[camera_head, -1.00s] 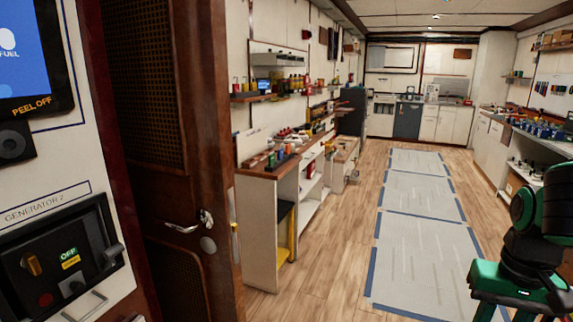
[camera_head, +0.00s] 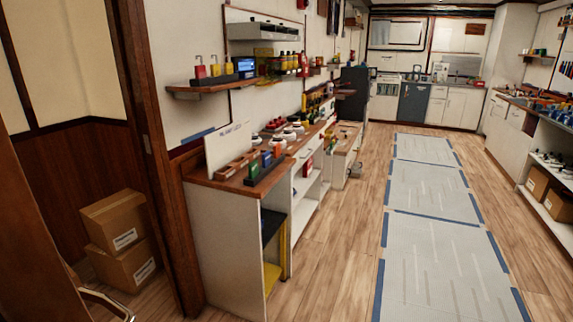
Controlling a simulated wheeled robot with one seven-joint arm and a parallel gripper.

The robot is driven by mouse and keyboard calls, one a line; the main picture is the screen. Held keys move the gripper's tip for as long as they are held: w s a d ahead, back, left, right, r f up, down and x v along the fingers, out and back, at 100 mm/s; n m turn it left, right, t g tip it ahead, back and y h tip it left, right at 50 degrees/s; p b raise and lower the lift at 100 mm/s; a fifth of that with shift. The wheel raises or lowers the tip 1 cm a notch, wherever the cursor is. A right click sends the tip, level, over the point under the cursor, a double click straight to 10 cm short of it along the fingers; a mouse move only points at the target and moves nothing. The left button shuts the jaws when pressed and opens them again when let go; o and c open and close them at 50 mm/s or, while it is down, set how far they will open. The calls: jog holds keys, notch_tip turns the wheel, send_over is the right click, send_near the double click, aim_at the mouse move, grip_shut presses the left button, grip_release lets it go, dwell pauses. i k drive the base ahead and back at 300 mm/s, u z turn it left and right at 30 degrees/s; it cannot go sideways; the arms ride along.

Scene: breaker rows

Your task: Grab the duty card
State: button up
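I cannot pick out the duty card for certain. On the near end of the left counter (camera_head: 205,172), a dark holder (camera_head: 258,177) carries small upright coloured pieces, too small to identify. Next to it are brown blocks (camera_head: 232,167) and a white sign (camera_head: 226,143) with writing I cannot read clearly. My gripper is not in view.
A shelf (camera_head: 203,88) with padlock-like items hangs above the counter. An open door (camera_head: 40,235) and two stacked cardboard boxes (camera_head: 122,262) are at left. Grey floor mats (camera_head: 425,190) edged in blue run down the aisle. A workbench (camera_head: 520,115) lines the right. The wooden floor (camera_head: 330,260) between is clear.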

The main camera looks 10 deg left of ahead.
aim_at(253, 167)
jog(key=i, duration=1.15)
jog(key=u, duration=0.5)
jog(key=i, duration=0.9)
jog(key=u, duration=0.35)
